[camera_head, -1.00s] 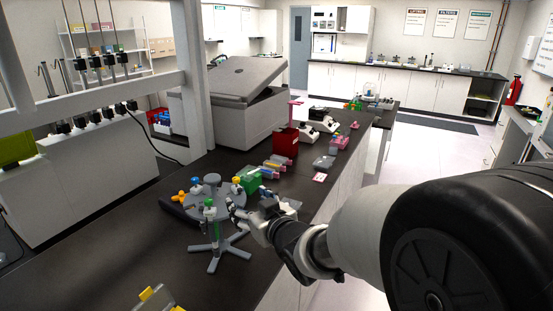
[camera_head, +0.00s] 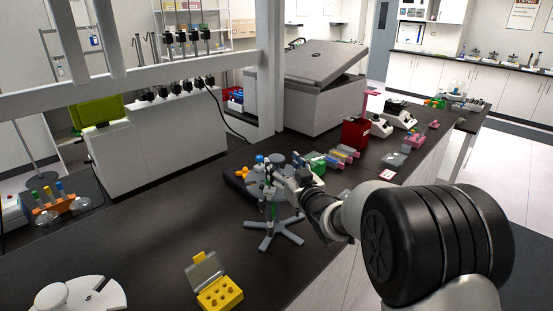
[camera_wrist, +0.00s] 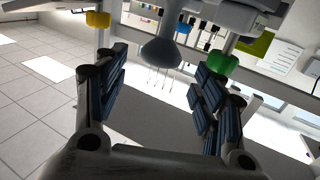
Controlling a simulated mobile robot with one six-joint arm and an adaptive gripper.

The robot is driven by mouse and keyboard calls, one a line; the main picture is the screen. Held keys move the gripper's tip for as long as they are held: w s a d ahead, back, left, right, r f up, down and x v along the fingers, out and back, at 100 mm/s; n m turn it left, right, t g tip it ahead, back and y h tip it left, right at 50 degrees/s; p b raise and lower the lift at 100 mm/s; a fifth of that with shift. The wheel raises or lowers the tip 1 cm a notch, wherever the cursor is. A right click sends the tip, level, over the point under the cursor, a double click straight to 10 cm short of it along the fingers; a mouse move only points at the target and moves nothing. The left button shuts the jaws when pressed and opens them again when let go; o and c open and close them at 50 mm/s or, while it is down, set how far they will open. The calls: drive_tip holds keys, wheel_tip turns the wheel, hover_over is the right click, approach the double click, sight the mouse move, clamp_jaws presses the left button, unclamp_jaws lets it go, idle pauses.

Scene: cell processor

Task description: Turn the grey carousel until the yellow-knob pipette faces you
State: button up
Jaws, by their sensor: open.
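The grey carousel (camera_head: 258,188) stands on the dark bench, with star-shaped feet (camera_head: 288,229) in front. A blue knob (camera_head: 259,158) and a yellow-orange knob (camera_head: 243,174) show on its far and left sides. My gripper (camera_head: 273,172) is open and overlaps the carousel's right part in the head view, hiding some of it. In the wrist view, my open fingers (camera_wrist: 155,95) point toward the carousel's grey central knob (camera_wrist: 160,52). A yellow knob (camera_wrist: 98,19) is beyond the left finger, a green knob (camera_wrist: 220,65) is by the right fingertip, and a blue knob (camera_wrist: 183,31) is farther back.
A yellow box with an open lid (camera_head: 220,294) lies on the near bench. A green block (camera_head: 314,160), a red box (camera_head: 355,134) and a large grey machine (camera_head: 318,90) stand behind.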

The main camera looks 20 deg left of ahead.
sight(276, 157)
drive_tip(key=shift+x, duration=2.8)
drive_tip(key=shift+d, duration=0.1)
drive_tip(key=shift+c, duration=0.2)
clamp_jaws()
